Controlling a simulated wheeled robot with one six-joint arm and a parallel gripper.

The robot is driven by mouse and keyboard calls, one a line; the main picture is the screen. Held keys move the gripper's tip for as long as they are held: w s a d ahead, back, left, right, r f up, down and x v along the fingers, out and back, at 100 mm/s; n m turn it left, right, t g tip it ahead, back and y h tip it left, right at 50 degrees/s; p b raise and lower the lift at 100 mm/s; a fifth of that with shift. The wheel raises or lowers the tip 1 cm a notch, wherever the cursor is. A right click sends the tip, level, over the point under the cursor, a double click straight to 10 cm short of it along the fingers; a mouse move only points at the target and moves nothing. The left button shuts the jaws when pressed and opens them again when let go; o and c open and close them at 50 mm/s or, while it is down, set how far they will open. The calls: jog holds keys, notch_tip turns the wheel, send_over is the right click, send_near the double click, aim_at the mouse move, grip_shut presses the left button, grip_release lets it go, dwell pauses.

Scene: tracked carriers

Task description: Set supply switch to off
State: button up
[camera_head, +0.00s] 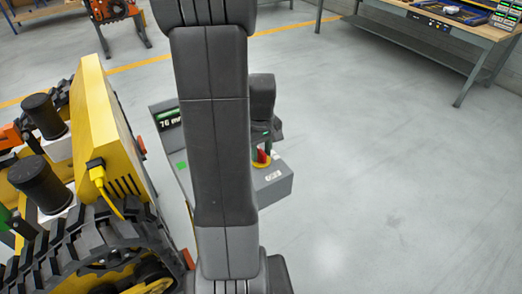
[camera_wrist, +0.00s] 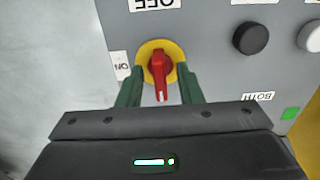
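The supply switch is a red rotary knob (camera_wrist: 159,72) on a yellow disc (camera_wrist: 145,50), set on a grey panel (camera_wrist: 205,25). An OFF label (camera_wrist: 153,4) lies above it in the wrist view, upside down. An ON label (camera_wrist: 121,66) lies to its left, turned sideways. The knob's handle stands upright in the picture, its long end down, a pale mark near that end. My gripper (camera_wrist: 159,78) is open, its green fingers on either side of the knob with gaps showing. In the head view the red knob (camera_head: 262,157) is partly hidden below my gripper (camera_head: 264,142).
A yellow tracked carrier (camera_head: 97,120) stands close on the left. A workbench (camera_head: 440,25) is far right; the floor between is clear.

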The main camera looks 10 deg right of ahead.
aim_at(261, 150)
notch_tip(261, 150, up, 14)
dwell(0.6)
jog(key=shift+f, duration=0.1)
notch_tip(261, 150, down, 14)
dwell(0.6)
